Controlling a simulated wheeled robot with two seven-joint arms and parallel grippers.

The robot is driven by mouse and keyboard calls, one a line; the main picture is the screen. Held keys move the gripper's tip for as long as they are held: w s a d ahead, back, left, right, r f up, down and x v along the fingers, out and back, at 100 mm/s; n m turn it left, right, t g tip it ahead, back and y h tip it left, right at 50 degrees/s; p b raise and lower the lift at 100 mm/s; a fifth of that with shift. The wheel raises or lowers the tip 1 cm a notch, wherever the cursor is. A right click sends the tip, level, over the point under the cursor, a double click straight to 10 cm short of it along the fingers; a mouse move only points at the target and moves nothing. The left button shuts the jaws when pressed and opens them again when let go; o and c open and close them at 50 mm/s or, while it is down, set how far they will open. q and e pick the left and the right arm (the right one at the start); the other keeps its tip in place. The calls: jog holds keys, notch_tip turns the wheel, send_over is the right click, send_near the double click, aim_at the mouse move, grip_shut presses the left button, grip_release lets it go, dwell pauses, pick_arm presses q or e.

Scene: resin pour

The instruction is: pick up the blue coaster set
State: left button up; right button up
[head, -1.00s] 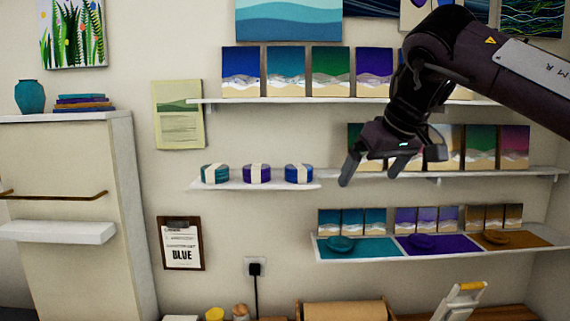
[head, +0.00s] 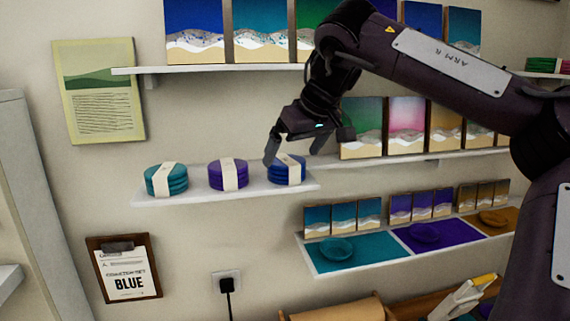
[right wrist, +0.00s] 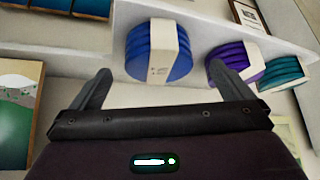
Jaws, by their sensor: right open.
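The blue coaster set (head: 287,170) is a stack of round blue coasters with a pale paper band, at the right end of a small white shelf (head: 225,190). It also shows in the right wrist view (right wrist: 140,55), upside down, just beyond the fingers. My right gripper (head: 294,158) is open and empty, close to the blue set. In the head view one fingertip overlaps the set's upper left edge; I cannot tell whether it touches. The purple set (head: 228,174) and the teal set (head: 166,180) stand to the left. My left gripper is not in view.
A clipboard (head: 124,268) reading "BLUE" hangs below left. Shelves with wave-pattern panels (head: 195,33) lie above and to the right. A lower shelf holds teal (head: 360,254), purple and brown mats with dishes and small panels. A wall plug (head: 227,285) sits below.

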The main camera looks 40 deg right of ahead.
aim_at(287, 160)
jog(key=p+x, duration=0.1)
jog(key=x, duration=0.1)
jog(key=p+x, duration=0.1)
jog(key=x, duration=0.1)
jog(key=shift+w+d+f, duration=0.1)
jog(key=shift+w+d, duration=0.15)
jog(key=shift+w, duration=0.3)
jog(key=shift+w+f, duration=0.1)
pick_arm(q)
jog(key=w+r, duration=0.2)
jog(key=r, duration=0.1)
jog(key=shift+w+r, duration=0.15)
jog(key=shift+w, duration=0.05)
pick_arm(e)
jog(key=shift+s, duration=0.25)
jog(key=c, duration=0.5)
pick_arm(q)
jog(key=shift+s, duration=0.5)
pick_arm(e)
jog(key=shift+w, duration=0.1)
jog(key=c, duration=0.7)
jog(key=shift+o, duration=0.2)
